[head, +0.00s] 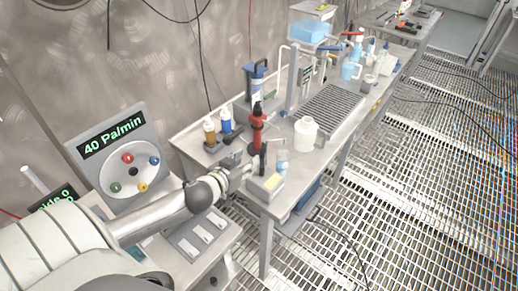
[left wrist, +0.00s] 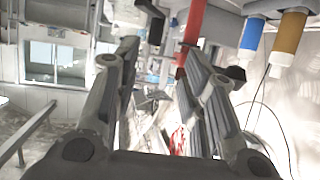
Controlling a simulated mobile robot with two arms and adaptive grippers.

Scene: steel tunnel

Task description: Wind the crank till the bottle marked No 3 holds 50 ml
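My left gripper (head: 238,170) reaches over the near end of the steel table. In the left wrist view its two fingers (left wrist: 162,55) stand apart, with nothing visibly clamped between them. A dark upright handle (head: 263,157), possibly the crank, stands just right of the gripper in the head view. Behind it is a red upright device with a black top (head: 257,128), which also shows in the left wrist view (left wrist: 191,32). A small clear bottle with a bluish part (head: 282,161) stands beside the handle. No No 3 mark is readable and no liquid level can be read. My right gripper is out of view.
An amber bottle (head: 210,133) and a blue bottle (head: 225,121) stand behind the gripper. A white jar (head: 305,134) and a grey rack (head: 331,109) lie to the right. A panel reading 40 Pa/min (head: 113,158) stands left. The grated floor (head: 420,200) at right is mostly open, with cables.

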